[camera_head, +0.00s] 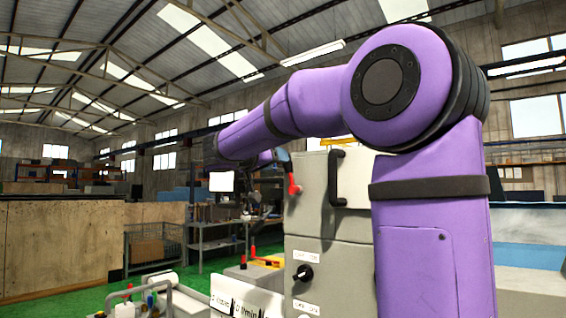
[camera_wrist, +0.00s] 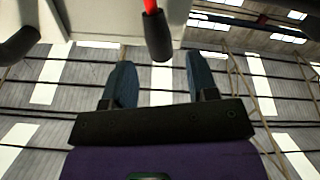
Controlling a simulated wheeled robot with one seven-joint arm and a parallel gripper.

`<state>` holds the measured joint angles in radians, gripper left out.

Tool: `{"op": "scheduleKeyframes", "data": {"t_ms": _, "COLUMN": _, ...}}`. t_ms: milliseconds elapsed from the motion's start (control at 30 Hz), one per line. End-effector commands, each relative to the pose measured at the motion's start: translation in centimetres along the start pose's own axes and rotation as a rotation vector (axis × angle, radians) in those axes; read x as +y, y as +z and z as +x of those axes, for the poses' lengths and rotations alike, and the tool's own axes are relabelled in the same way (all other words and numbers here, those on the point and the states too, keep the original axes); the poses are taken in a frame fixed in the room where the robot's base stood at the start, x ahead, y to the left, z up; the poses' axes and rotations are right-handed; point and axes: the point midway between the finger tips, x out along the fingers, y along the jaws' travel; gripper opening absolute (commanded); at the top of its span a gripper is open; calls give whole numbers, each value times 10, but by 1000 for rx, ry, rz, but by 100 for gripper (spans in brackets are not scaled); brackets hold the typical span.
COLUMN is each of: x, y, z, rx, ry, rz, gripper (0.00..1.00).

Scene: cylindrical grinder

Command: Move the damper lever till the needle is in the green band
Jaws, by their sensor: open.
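A red lever with a dark end (camera_wrist: 157,36) hangs in the upper middle of the wrist view. A red handle (camera_head: 294,187) on the side of the grey machine cabinet in the head view looks like the same lever. My gripper (camera_wrist: 158,66) is open and empty, with its two blue-grey fingers apart. The lever's dark end appears in the gap between the fingertips; I cannot tell whether it is at their depth. In the head view my gripper (camera_head: 281,156) is beside the cabinet near the red handle, partly hidden by my arm. No needle or green band shows.
The grey cabinet (camera_head: 312,217) has a black bar handle (camera_head: 336,178) and a black rotary knob (camera_head: 303,272). A dark rounded part (camera_wrist: 18,45) shows at the wrist view's left edge. A wire cage (camera_head: 155,247) and shelving (camera_head: 218,237) stand behind, on green floor.

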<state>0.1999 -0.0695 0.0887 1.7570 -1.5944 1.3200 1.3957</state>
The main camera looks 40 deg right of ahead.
Motion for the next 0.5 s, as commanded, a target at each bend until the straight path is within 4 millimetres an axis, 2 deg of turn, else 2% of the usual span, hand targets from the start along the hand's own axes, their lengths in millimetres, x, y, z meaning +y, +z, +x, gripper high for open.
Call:
{"op": "scheduleKeyframes", "data": {"t_ms": 100, "x": 0, "y": 0, "z": -22, "rx": 0, "ry": -2, "rz": 1, "gripper": 53}}
{"op": "scheduleKeyframes", "data": {"t_ms": 200, "x": 0, "y": 0, "z": -35, "rx": 0, "ry": -1, "rz": 1, "gripper": 53}}
{"op": "scheduleKeyframes", "data": {"t_ms": 500, "x": 0, "y": 0, "z": -50, "rx": 0, "ry": 1, "rz": 0, "gripper": 53}}
